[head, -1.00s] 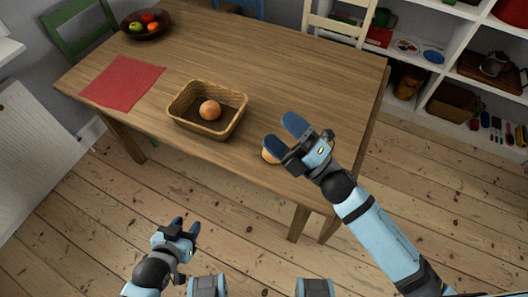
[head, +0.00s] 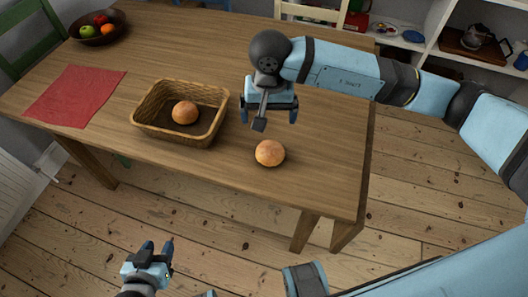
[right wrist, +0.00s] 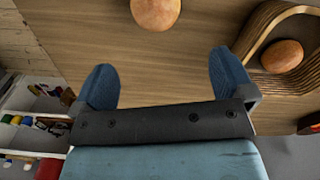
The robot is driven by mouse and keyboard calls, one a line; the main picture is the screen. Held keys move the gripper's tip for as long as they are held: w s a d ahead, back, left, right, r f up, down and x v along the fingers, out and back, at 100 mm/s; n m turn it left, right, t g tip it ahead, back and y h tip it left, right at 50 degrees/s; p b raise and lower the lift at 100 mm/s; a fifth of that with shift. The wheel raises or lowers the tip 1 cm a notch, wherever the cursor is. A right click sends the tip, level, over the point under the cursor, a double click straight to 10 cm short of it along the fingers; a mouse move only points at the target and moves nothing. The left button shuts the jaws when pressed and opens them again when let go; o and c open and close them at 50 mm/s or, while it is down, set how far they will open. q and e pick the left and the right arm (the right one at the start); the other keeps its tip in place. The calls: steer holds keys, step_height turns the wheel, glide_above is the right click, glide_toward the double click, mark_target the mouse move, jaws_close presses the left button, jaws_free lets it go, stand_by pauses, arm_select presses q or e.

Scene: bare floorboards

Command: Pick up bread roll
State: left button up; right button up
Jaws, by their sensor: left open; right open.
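A round, golden-brown bread roll (head: 270,153) lies on the wooden table (head: 310,170) near its front edge. Another roll (head: 185,112) sits inside the wicker basket (head: 146,126) to its left. My right gripper (head: 268,120) is open and empty above the table, just behind the loose roll. In the right wrist view the loose roll (right wrist: 155,12) shows beyond the two spread blue fingertips (right wrist: 160,75), apart from them. The basket (right wrist: 250,40) with its roll (right wrist: 282,56) is at the right there. My left gripper (head: 155,250) is open and empty, low in front of the table.
A red cloth (head: 75,95) lies at the table's left. A dark bowl of fruit (head: 98,30) stands at the back left. Chairs stand at the far side, and a white shelf (head: 420,35) is at the back right. The table right of the loose roll is clear.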

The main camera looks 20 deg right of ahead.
mark_target(270, 146)
step_height(270, 146, down, 8)
steer(key=shift+s+f, duration=0.1)
steer(key=shift+s, duration=0.05)
steer(key=shift+s+d+f+b, duration=0.1)
steer(key=shift+s+f+b, duration=0.05)
steer(key=shift+f, duration=1.2)
steer(key=shift+s+d+f+b, duration=0.1)
steer(key=shift+s+f+b, duration=0.05)
steer(key=shift+f, duration=1.15)
steer(key=shift+c, duration=0.5)
steer(key=c, duration=0.7)
